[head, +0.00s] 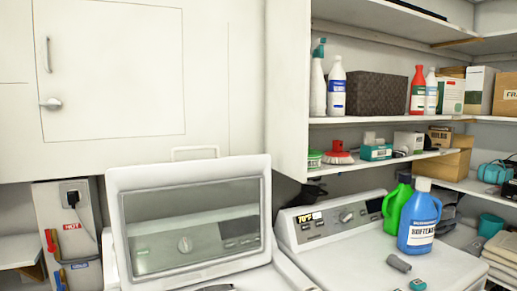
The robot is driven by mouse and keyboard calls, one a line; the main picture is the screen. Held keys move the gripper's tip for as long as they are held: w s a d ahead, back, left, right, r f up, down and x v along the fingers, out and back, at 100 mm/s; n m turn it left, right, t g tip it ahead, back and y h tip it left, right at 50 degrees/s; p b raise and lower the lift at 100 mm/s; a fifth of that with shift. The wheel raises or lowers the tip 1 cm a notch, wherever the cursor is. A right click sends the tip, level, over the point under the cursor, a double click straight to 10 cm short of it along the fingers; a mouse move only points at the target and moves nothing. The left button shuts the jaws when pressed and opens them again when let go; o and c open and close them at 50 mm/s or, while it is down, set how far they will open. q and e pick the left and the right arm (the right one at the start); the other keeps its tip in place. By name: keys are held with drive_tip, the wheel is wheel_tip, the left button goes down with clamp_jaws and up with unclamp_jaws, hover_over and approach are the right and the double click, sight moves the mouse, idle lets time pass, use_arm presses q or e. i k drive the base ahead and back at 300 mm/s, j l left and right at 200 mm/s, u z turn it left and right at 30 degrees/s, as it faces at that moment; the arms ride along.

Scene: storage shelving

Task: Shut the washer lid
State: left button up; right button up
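The washer lid (190,220) stands raised and tilted back in the head view, left of centre at the bottom. It has a white frame around a large see-through window. The washer's control knob (185,244) shows through the window. A thin white loop (195,149) rises at the lid's top edge; I cannot tell whether it belongs to the lid. The washer's white top (290,275) shows only in part, and the opening is mostly cut off by the bottom edge. Neither of my grippers is in view.
A second white machine (345,262) stands to the right, with a green jug (395,208), a blue jug (419,222) and small items on top. Stocked shelves (365,120) fill the right. A white cabinet (115,75) hangs above the lid. A wall outlet box (70,225) is at left.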

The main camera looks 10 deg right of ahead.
sight(121, 182)
drive_tip(key=i+l+z, duration=0.1)
drive_tip(key=l+z, duration=0.2)
drive_tip(key=i+l+z, duration=0.15)
drive_tip(key=l+z, duration=0.15)
drive_tip(key=i+l+z, duration=0.3)
drive_tip(key=k+l, duration=0.1)
